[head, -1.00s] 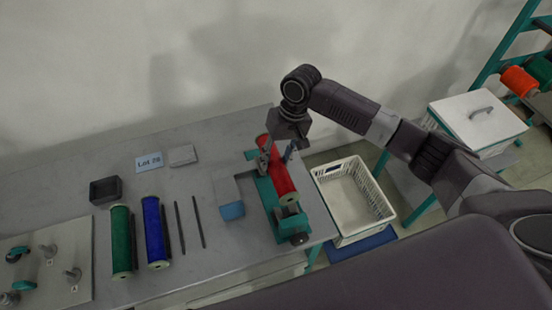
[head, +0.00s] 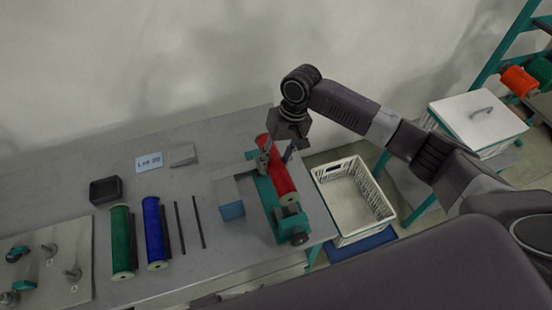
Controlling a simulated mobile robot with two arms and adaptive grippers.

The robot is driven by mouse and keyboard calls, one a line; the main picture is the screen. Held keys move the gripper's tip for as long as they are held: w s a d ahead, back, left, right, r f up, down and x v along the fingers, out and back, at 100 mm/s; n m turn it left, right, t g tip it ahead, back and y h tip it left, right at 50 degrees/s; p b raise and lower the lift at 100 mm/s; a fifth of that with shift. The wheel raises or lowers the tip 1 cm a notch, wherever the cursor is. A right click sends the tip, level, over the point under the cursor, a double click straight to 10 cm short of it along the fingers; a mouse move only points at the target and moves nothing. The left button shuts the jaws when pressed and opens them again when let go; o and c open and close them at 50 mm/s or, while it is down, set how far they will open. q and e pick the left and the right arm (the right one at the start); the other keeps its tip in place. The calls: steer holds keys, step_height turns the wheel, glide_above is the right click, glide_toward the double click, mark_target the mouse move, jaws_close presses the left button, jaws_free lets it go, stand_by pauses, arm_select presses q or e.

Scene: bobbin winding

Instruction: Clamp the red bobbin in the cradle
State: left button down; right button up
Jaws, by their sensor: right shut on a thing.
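The red bobbin (head: 281,178) lies lengthwise in the teal cradle (head: 262,197) near the right end of the grey table. Its pale near end faces me. My right gripper (head: 276,158) reaches down from above, with one finger on each side of the bobbin's far half, and is shut on it. The gripper hides part of the bobbin and the cradle's far part. I cannot tell whether the cradle's clamp is closed. My left gripper is not in view.
A green bobbin (head: 122,242) and a blue bobbin (head: 154,232) lie left of two dark rods (head: 198,222). A small blue block (head: 232,210) sits beside the cradle. A white basket (head: 352,200) stands beyond the table's right edge. A dark open box (head: 105,190) is farther left.

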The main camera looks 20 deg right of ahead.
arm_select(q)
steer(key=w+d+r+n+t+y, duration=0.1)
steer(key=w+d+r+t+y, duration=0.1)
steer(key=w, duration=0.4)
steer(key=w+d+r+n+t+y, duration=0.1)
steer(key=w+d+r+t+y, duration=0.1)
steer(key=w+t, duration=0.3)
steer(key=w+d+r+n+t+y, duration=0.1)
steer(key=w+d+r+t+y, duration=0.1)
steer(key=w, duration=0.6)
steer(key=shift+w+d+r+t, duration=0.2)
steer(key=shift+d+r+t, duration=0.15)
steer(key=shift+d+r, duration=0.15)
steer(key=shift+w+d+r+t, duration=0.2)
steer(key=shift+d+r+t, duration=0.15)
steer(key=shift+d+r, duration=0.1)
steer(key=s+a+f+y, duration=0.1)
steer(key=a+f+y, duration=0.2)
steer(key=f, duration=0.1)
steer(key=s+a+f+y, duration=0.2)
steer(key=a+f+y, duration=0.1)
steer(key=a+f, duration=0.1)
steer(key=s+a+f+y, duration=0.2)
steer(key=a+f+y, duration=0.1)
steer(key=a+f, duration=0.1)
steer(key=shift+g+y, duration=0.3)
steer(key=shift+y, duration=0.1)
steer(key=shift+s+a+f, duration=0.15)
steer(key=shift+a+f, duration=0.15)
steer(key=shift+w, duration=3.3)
